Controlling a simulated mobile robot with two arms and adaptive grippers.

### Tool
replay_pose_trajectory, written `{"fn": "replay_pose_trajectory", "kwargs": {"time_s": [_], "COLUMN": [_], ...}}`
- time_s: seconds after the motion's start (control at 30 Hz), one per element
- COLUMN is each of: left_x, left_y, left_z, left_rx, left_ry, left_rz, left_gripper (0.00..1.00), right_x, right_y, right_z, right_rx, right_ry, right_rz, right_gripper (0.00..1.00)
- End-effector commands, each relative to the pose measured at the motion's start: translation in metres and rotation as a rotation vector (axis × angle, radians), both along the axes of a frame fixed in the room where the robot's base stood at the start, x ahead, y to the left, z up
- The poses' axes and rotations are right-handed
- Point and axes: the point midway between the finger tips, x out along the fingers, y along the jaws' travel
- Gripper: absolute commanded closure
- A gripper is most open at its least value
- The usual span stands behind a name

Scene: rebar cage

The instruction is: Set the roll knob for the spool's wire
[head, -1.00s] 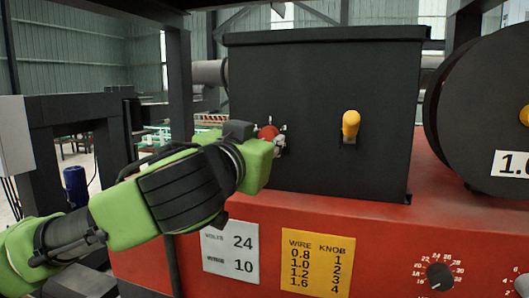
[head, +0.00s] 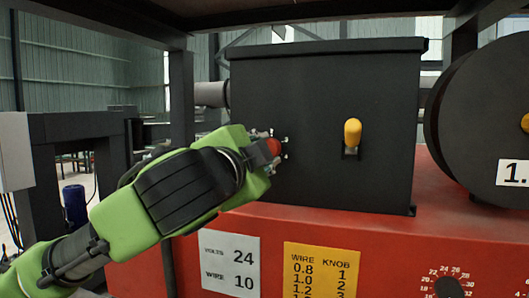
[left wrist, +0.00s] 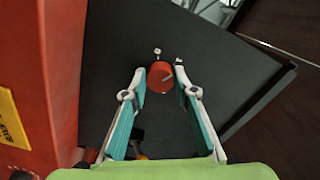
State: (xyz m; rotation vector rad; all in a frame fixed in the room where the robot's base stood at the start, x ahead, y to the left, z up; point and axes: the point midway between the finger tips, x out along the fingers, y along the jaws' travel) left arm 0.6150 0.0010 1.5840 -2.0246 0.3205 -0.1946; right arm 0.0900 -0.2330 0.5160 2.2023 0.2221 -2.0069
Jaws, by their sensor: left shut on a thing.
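The red roll knob (head: 273,147) is on the front of the black box (head: 310,85), with small pale marks around it. My left gripper (head: 277,157) is at the knob. In the left wrist view its two fingers (left wrist: 160,73) are shut on the red knob (left wrist: 160,78), one on each side. A light pointer line on the knob slants to the upper right in that view. The black spool (head: 485,120) at the right has a white label (head: 514,172) cut off after "1.". The yellow card (head: 321,270) pairs wire 0.8, 1.0 and 1.2 with knob 1, 2 and 3.
A yellow lever (head: 352,133) stands out from the box, right of the knob. A white card (head: 231,262) reads volts 24 and wire 10 on the red housing (head: 180,265). A black dial (head: 449,288) is at lower right. A dark post (head: 181,95) stands left of the box.

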Motion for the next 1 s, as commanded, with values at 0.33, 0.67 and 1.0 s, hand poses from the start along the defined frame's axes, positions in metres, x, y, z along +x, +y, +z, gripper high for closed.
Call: {"fn": "replay_pose_trajectory", "kwargs": {"time_s": [0.33,0.67,1.0], "left_x": [0.0,-0.001,-0.001], "left_y": [0.0,-0.001,-0.001], "left_z": [0.002,0.002,0.001], "left_rx": [0.316,0.609,0.837], "left_ry": [-0.103,-0.197,-0.271], "left_rz": [-0.002,-0.003,-0.004], "left_gripper": [0.95,0.95,0.95], "right_x": [0.0,0.0,0.0], "right_y": [-0.002,-0.004,-0.004], "right_z": [0.006,0.013,0.02], "right_rx": [-0.002,-0.004,-0.004], "right_ry": [0.001,0.001,0.001], "right_rz": [0.001,0.002,0.002], "right_gripper": [0.6,0.6,0.6]}}
